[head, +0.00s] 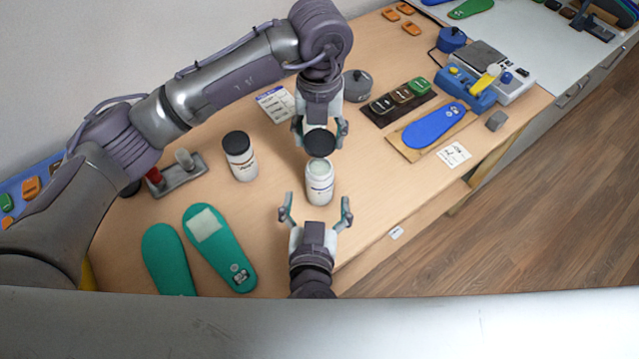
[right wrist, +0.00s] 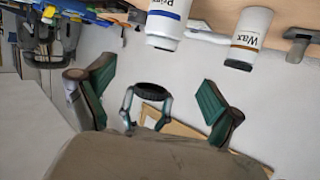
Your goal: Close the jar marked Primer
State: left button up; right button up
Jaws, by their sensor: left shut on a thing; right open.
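The open white jar with a blue-striped label (head: 319,188) stands upright on the table, its pale contents visible. In the right wrist view its label reads "Pri…", cut off at the edge; the jar (right wrist: 166,24) appears inverted there. My left gripper (head: 320,137) is shut on a black lid (head: 319,145), holding it above and slightly behind the jar's mouth, apart from it. The lid also shows in the right wrist view (right wrist: 151,91). My right gripper (head: 315,207) is open and empty in front of the jar, fingers spread to either side, not touching it.
A second white jar (head: 240,158) with a black lid on stands to the left; its label reads "Wax" in the right wrist view (right wrist: 248,42). Green insoles (head: 222,250) lie front left. A grey round container (head: 357,85) and a dark tray (head: 398,104) stand behind right.

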jog(key=shift+s+a+f+g, duration=0.15)
jog(key=shift+s+f+g, duration=0.15)
jog(key=shift+f, duration=0.2)
jog(key=shift+s+a+f+g, duration=0.1)
jog(key=shift+s+f+g, duration=0.2)
jog(key=shift+f, duration=0.15)
jog(key=shift+w, duration=0.1)
jog(key=x, duration=1.2)
jog(key=shift+d+r, duration=0.1)
jog(key=shift+d, duration=0.05)
jog(key=shift+c, duration=0.2)
grip_shut()
pick_arm(q)
send_over(320, 170)
jog(key=shift+f, duration=2.5)
jog(key=shift+f, duration=0.9)
